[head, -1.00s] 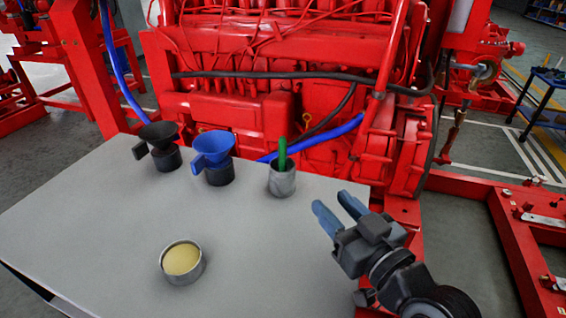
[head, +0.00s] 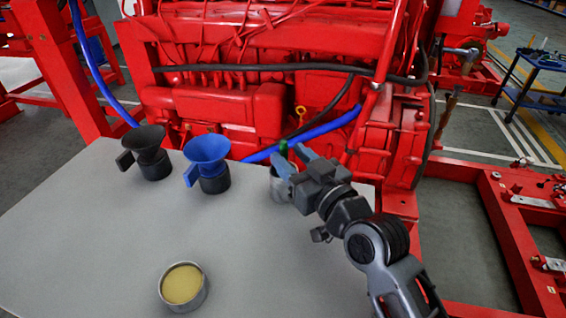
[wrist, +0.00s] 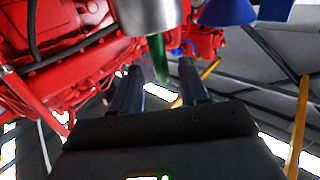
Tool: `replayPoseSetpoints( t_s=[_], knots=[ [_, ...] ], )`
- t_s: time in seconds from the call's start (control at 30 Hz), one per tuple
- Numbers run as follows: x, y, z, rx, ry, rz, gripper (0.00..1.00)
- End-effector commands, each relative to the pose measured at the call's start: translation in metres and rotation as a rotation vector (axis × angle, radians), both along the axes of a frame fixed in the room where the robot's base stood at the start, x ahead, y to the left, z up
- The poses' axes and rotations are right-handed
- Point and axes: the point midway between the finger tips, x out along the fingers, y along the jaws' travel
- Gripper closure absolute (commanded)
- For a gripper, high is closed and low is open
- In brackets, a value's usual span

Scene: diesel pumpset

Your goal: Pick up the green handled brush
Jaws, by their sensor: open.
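The green handle of the brush (head: 283,147) stands up out of a grey metal cup (head: 277,188) on the table. Only its top shows in the head view; the brush's lower part is hidden in the cup. My gripper (head: 293,157) is open, with its blue-grey fingers at the handle, partly covering the cup. In the wrist view, which looks upside down, the green handle (wrist: 159,57) hangs from the cup (wrist: 150,16) and lies between the lines of the two fingers (wrist: 160,72), near their tips. I cannot tell whether a finger touches it.
A blue funnel (head: 207,150) and a black funnel (head: 147,142) stand on dark containers left of the cup. A round tin with yellow contents (head: 182,284) sits near the table's front. The red engine (head: 250,105) rises close behind the table (head: 90,240).

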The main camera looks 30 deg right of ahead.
Motion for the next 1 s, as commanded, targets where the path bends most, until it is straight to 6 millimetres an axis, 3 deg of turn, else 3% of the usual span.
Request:
replayPoseSetpoints(
  t_s=[0.2,0.5,0.93,1.0],
  knots=[
    [0.027,0.003,-0.001,-0.001,-0.001,-0.001,0.56],
    [0.03,0.004,-0.002,0.0,0.0,-0.001,0.56],
    [0.03,0.004,-0.002,0.0,0.0,-0.001,0.98],
    [0.03,0.004,-0.002,0.0,0.0,-0.001,1.0]
  ],
)
